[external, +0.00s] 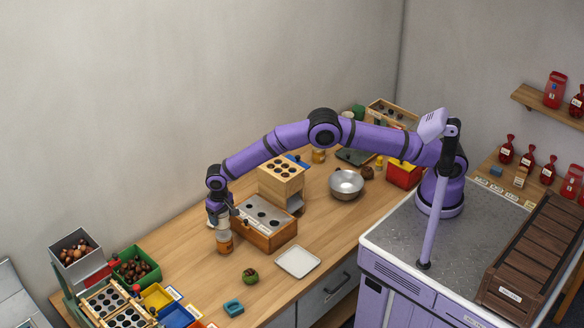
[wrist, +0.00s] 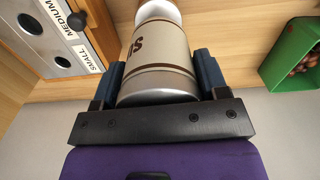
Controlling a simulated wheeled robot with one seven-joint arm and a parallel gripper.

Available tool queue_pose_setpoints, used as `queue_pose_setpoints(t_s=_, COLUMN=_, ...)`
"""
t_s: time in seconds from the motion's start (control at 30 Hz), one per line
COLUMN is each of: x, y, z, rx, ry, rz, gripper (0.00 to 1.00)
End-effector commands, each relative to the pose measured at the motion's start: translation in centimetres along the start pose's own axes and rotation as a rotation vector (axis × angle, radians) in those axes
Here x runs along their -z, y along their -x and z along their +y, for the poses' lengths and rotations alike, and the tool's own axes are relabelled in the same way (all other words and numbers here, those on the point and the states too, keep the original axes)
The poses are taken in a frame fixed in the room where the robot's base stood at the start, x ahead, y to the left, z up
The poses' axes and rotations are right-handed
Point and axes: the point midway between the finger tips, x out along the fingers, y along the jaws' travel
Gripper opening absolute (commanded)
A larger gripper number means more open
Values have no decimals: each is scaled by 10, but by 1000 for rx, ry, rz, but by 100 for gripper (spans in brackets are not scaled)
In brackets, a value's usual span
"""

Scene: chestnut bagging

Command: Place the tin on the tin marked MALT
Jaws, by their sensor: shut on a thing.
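My gripper (wrist: 158,85) is shut on a cream tin (wrist: 160,45) with silvery ends and dark lettering, only partly in view. In the external view my gripper (external: 221,213) points down, left of the sorting box, with the pale tin (external: 222,224) under it. An orange-brown tin (external: 225,243) stands on the table directly below the held tin. Its marking is too small to read, so I cannot tell if it says MALT. I cannot tell whether the two tins touch. A pale round end (wrist: 158,11) shows beyond the held tin in the wrist view.
A wooden sorting box (external: 268,238) with holes stands close right of the tins; its labels MEDIUM and SMALL show in the wrist view. A green bin (external: 137,281) of chestnuts is at left.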

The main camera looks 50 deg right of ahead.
Motion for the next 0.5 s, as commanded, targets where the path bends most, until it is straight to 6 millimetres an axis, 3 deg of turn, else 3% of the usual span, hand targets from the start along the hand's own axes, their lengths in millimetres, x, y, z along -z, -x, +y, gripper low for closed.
queue_pose_setpoints(t_s=0.2, x=-1, y=-32, z=1, rx=-2, ry=0, rz=-2, gripper=34)
queue_pose_setpoints(t_s=0.5, x=-1, y=-35, z=1, rx=0, ry=0, rz=0, gripper=34)
